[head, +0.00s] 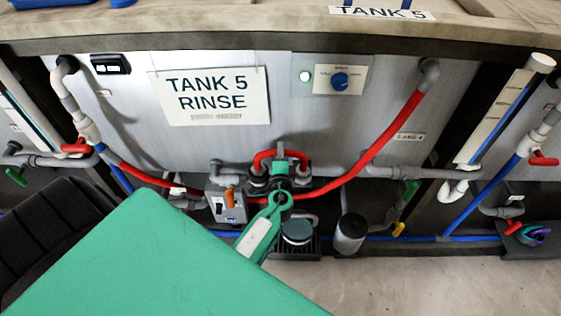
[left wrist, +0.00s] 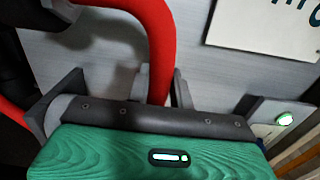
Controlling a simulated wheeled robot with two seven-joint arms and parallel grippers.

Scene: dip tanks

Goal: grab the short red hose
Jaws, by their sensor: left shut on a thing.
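The short red hose (head: 263,157) is a small arch between two dark fittings low on the front of the tank marked TANK 5 RINSE. My left gripper (head: 281,160) is at the middle of this arch and covers part of it. In the left wrist view a thick red hose (left wrist: 158,45) curves down from the upper left and passes between the close-set grey fingers (left wrist: 163,90). The left gripper is shut on it. The hose's lower part is hidden behind the gripper body. My right gripper is not in view.
A long red hose (head: 378,145) sags across the tank front, close behind the gripper. A grey valve box with an orange lever (head: 230,199) stands just left, a dark cylinder (head: 350,232) to the right. Blue pipes (head: 400,238) run low along the tanks. The floor at front right is clear.

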